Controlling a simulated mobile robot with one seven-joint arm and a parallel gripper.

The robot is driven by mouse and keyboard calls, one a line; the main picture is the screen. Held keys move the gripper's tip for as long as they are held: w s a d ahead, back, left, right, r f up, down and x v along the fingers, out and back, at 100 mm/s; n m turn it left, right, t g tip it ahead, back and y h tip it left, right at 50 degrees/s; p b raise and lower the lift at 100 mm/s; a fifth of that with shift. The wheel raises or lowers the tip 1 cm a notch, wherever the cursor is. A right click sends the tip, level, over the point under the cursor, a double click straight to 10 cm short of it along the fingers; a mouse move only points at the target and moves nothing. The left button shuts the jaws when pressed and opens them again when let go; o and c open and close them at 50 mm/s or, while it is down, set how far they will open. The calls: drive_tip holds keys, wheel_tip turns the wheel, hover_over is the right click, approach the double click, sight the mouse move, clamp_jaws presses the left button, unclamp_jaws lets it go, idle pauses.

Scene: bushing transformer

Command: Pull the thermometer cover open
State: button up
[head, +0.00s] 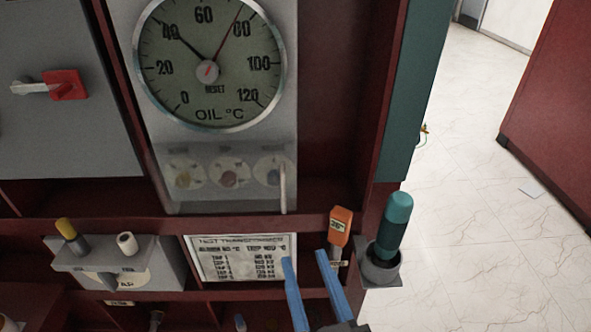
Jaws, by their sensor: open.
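The thermometer panel has a round dial (209,62) marked OIL °C at the top. Below the dial is a see-through cover (205,180) over a row of round knobs. A thin pale vertical handle (283,188) stands at the cover's right edge. The cover looks closed over the knobs. My gripper (305,259) shows at the bottom with two blue fingers apart and nothing between them. Its fingertips appear below the handle in the picture, in front of the label plate, touching nothing that I can make out. The distance in depth is unclear.
A teal cylinder in a grey holder (380,268) and an orange tag (340,226) are just right of my fingers. A white label plate (232,258) is behind them. A grey box with posts (120,268) and a red switch (64,85) are left. Open floor lies right.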

sight(284, 198)
drive_tip(key=w+a+p, duration=0.1)
drive_tip(key=w, duration=0.3)
drive_tip(key=w+p, duration=0.2)
drive_tip(key=w, duration=0.2)
drive_tip(key=w+a+p, duration=0.1)
drive_tip(key=w, duration=0.3)
drive_tip(key=shift+w+a+p, duration=0.25)
drive_tip(key=shift+a+p, duration=0.05)
drive_tip(key=shift+p, duration=0.05)
clamp_jaws()
idle(1.0)
